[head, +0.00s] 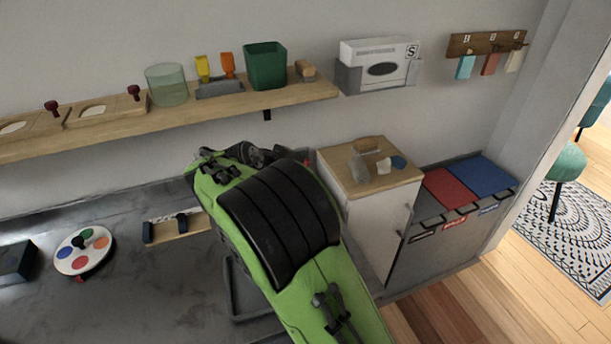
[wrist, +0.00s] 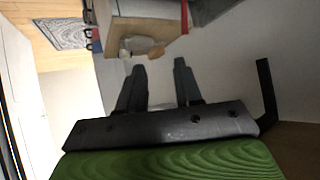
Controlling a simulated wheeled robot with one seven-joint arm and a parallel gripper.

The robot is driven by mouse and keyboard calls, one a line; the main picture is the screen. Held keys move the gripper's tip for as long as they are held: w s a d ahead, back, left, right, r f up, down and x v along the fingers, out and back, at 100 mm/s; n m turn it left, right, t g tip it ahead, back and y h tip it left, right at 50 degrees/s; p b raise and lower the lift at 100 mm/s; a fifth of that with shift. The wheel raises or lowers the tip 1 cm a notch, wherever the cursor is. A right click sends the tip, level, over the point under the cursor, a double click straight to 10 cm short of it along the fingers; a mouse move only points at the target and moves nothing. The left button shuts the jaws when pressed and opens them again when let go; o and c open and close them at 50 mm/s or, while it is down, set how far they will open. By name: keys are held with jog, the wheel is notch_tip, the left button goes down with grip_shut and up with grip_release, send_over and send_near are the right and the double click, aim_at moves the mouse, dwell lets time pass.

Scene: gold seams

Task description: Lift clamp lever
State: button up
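No part is plainly marked as the clamp lever. Two dark red knobs, the left one (head: 51,107) and the right one (head: 134,92), stand upright on wooden boards on the wall shelf, each beside a pale oval piece; these look like clamp handles. A wooden strip (head: 160,232) with dark fittings lies on the grey counter and may also be a clamp. My gripper (wrist: 159,65) shows in the wrist view with its two dark fingers apart and nothing between them. In the head view my green arm hides most of it. It is well to the right of the knobs, touching neither.
The shelf (head: 225,103) also carries a glass, small bottles, a green bin (head: 265,66) and a wooden block. A white cabinet (head: 375,225) with small items on top stands right of my arm. A round paint palette (head: 84,262) sits on the counter at left.

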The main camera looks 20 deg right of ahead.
jog(key=w+a+f+m+t+h+b, duration=0.1)
jog(key=w+a+f+t+h, duration=0.1)
jog(key=w+a+f+h, duration=0.15)
jog(key=shift+y, duration=0.35)
jog(key=x, duration=0.5)
jog(key=b+x, duration=0.1)
jog(key=x, duration=0.5)
jog(key=b+x, duration=0.1)
jog(key=x, duration=0.4)
jog(key=shift+w+f, duration=0.25)
jog(key=shift+f, duration=0.2)
grip_shut()
